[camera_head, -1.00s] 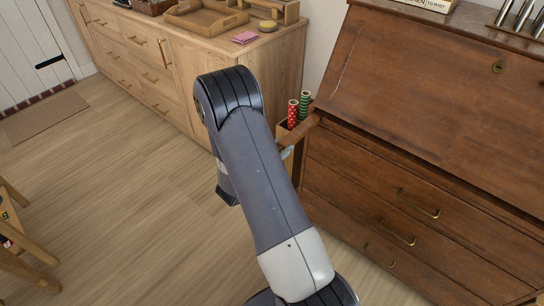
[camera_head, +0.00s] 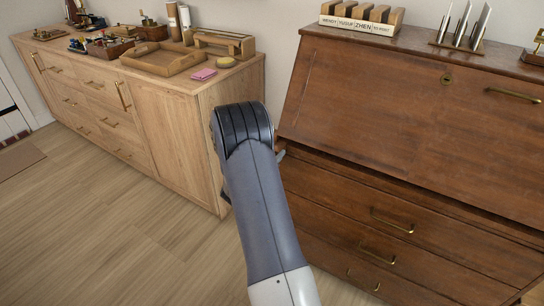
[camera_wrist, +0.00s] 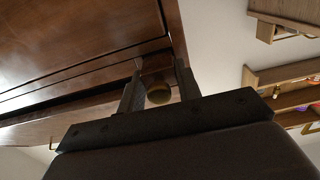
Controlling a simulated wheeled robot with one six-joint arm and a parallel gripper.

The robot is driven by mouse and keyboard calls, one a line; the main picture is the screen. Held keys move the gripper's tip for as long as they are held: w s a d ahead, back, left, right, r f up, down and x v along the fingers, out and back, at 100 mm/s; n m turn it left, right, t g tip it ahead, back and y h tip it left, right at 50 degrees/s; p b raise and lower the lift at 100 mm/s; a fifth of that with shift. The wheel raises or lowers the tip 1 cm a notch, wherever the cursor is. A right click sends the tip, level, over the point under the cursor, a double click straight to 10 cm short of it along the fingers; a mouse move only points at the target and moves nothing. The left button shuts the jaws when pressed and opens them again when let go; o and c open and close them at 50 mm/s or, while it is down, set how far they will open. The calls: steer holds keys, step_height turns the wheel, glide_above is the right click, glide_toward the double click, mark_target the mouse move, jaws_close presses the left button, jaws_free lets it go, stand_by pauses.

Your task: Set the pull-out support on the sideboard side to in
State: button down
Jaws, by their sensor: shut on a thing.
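The dark wooden writing desk (camera_head: 400,100) stands at the right in the head view, its sloping front closed. The pull-out support on its sideboard side is hidden behind my arm in the head view. In the wrist view, the support's wooden front end (camera_wrist: 156,63) shows close to the desk body, with a round brass knob (camera_wrist: 158,94). My gripper (camera_wrist: 158,78) has one finger on each side of this end and is shut on the support. In the head view only a small part of my gripper (camera_head: 281,154) shows beside the desk edge.
The light wooden sideboard (camera_head: 170,125) stands left of the desk, with a wooden tray (camera_head: 165,62) and other items on top. A narrow gap between the two is mostly hidden by my arm. The floor (camera_head: 100,220) in front is clear.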

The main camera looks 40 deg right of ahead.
steer(key=c, duration=1.3)
jaws_free()
steer(key=v, duration=1.1)
